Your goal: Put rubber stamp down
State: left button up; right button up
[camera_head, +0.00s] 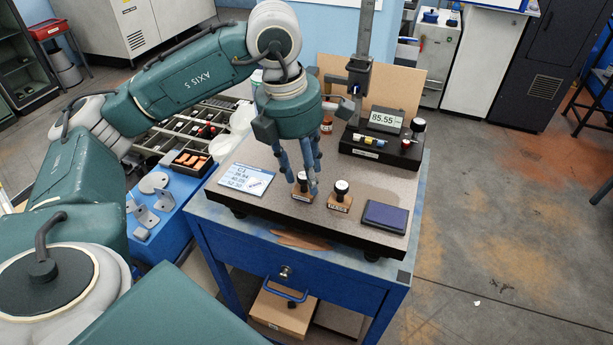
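A rubber stamp (303,194) with a wooden base and dark handle stands on the speckled grey plate (372,176), or just above it; contact is unclear. My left gripper (304,183) points down from above, with its blue fingers on either side of this stamp's handle. I cannot tell whether the fingers press on the handle or stand apart from it. A dark blue ink pad (385,217) lies farther right. My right gripper is not in view.
A white card with numbers (246,180) lies to the left on the plate. A gauge stand with a display reading 85.55 (385,120) is at the back. A divided parts tray (187,140) sits left of the blue bench (300,262). The plate's right side behind the pad is clear.

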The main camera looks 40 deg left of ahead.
aim_at(299, 178)
pick_arm(q)
notch_tip(299, 178, up, 10)
jog(key=s, duration=0.1)
jog(key=shift+s+a, duration=0.25)
jog(key=shift+a, duration=0.15)
